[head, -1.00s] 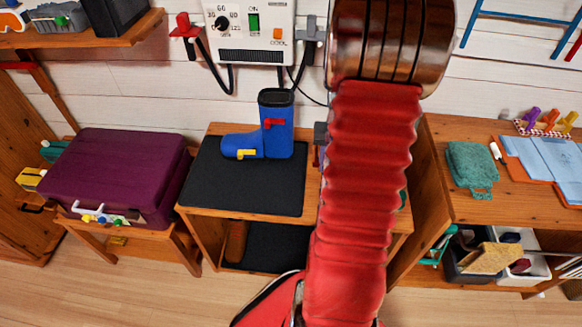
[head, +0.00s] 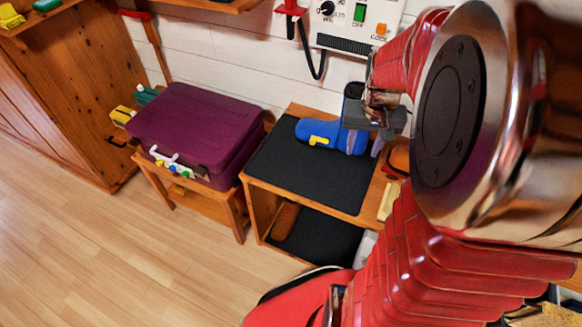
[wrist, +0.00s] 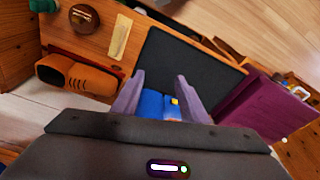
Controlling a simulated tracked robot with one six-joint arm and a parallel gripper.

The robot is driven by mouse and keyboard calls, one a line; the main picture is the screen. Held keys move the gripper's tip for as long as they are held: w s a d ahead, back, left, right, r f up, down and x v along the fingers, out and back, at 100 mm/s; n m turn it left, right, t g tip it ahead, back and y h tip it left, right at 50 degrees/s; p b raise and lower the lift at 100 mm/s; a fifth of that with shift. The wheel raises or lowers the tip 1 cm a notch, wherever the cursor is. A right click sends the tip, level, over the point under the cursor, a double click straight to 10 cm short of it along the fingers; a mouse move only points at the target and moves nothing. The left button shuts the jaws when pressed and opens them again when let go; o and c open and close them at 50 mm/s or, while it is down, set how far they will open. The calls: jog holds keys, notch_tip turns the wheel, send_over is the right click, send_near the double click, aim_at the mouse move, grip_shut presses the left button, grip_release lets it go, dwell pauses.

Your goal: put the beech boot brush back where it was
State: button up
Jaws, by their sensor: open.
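A pale, light-wood bar that looks like the beech boot brush (head: 387,201) lies on the bare wooden strip at the right of the bench top. It also shows in the wrist view (wrist: 120,36), upper left of my fingers; its bristles cannot be made out. My gripper (wrist: 160,78) is open, with nothing seen held between its fingers. In the head view it hangs beside the blue boot (head: 355,115), partly covering it. The boot shows between and behind my fingers in the wrist view (wrist: 152,104). The brush is apart from my gripper.
The bench (head: 290,112) carries a black mat (head: 300,165). An orange-brown shoe (wrist: 75,80) stands beside the brush, near a round wooden piece (wrist: 83,18). A brown object (head: 285,221) lies on the lower shelf. A purple suitcase (head: 195,125) sits left; floor is clear at front left.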

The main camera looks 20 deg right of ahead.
jog(key=s+a+r+n+t, duration=0.1)
jog(key=s+a+r+n, duration=0.1)
jog(key=a, duration=0.5)
jog(key=s+a+r+n+t, duration=0.1)
jog(key=s+a+r+n, duration=0.1)
jog(key=a+r, duration=0.3)
jog(key=s+a+r+n+t+y, duration=0.1)
jog(key=s+a+r+n+t, duration=0.1)
jog(key=a, duration=0.8)
jog(key=shift+s+a+r, duration=0.4)
jog(key=shift+s+r, duration=0.3)
jog(key=shift+r, duration=0.35)
jog(key=shift+s, duration=0.1)
